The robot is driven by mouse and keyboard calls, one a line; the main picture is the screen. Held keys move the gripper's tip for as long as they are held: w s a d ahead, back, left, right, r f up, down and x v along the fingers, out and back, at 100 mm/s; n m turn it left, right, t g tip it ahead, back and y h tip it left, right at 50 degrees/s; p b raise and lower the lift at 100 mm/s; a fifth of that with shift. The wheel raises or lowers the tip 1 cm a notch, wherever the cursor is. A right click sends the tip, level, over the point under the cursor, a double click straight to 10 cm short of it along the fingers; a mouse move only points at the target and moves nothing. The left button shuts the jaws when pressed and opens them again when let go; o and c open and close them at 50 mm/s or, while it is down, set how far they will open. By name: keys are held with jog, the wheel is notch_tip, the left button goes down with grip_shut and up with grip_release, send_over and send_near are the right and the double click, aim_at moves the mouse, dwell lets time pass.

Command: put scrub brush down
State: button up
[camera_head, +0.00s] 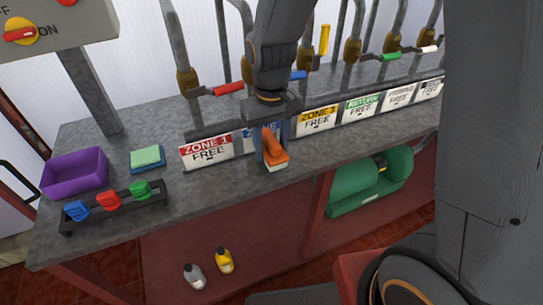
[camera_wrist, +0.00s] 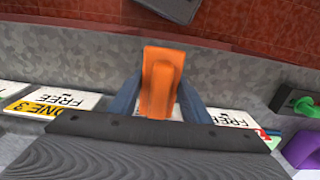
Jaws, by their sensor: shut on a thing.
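The scrub brush (camera_head: 273,150) has an orange back and a pale underside. My gripper (camera_head: 271,146) is shut on it, with one blue-grey finger at each side, over the front part of the grey bench (camera_head: 225,185). In the wrist view the orange brush (camera_wrist: 160,82) sits between the two fingers of my gripper (camera_wrist: 160,95). I cannot tell whether the brush touches the bench top.
Zone signs (camera_head: 207,151) line the bench, with valve pipes behind. A purple bin (camera_head: 75,172), a sponge stack (camera_head: 147,157) and a black rack (camera_head: 115,208) with blue, red and green clips stand at left. Bare bench lies between the rack and the brush.

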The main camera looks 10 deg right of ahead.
aim_at(272, 138)
jog(key=shift+f+p, duration=0.35)
jog(key=shift+f, duration=1.8)
jog(key=o, duration=0.9)
jog(key=shift+f, duration=0.1)
jog(key=shift+o, duration=0.2)
notch_tip(272, 138, up, 12)
jog(key=shift+f+b, duration=0.1)
jog(key=shift+b, duration=1)
jog(key=s+d+f+m, duration=0.1)
jog(key=s+d, duration=0.1)
jog(key=d, duration=0.2)
jog(key=s+d+f+m, duration=0.1)
jog(key=s+d+f, duration=0.1)
jog(key=s+d, duration=0.1)
jog(key=s+d+f+m+t, duration=0.1)
jog(key=s+d, duration=0.1)
jog(key=d, duration=0.3)
jog(key=shift+s+d+f, duration=0.25)
jog(key=shift+d+f, duration=0.15)
